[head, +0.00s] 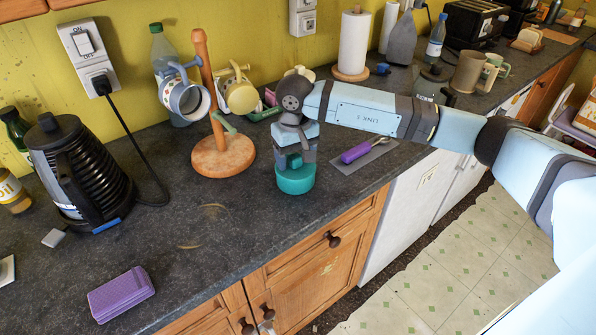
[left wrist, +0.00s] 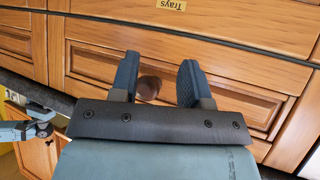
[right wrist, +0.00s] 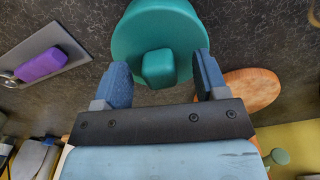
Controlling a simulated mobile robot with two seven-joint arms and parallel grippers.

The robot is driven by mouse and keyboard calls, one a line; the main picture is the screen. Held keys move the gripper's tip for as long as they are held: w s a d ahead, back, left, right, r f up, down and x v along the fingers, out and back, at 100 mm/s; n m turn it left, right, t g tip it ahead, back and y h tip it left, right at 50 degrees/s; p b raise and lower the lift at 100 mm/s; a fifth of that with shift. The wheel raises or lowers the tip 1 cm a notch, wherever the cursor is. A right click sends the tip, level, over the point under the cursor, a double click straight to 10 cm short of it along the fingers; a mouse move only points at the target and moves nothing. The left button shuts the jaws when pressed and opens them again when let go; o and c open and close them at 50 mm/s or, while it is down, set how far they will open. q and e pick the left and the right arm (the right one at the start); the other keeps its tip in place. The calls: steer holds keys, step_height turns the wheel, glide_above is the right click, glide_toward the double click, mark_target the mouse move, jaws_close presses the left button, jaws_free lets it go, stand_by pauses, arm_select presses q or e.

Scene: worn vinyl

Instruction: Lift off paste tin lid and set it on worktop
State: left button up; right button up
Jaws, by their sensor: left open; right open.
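The teal paste tin (head: 296,183) stands upright on the dark worktop (head: 222,235), near its front edge. In the right wrist view its round teal lid (right wrist: 185,28) shows from above, with a blocky teal knob (right wrist: 158,68) in the middle. The seam between lid and tin is not clear. My right gripper (head: 295,158) points down over the tin. Its fingers are open, one on each side of the knob, with gaps showing. My left gripper (left wrist: 158,66) is open and empty, facing wooden drawer fronts. It is outside the head view.
A wooden mug stand (head: 222,158) with mugs is left of the tin. A grey mat with a purple-handled tool (head: 362,151) lies to the right. A black kettle (head: 75,175) and purple box (head: 121,294) are farther left. The worktop between is mostly clear.

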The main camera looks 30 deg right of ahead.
stand_by(0.7)
steer(key=shift+b, duration=0.3)
steer(key=c, duration=1.1)
steer(key=shift+r, duration=0.15)
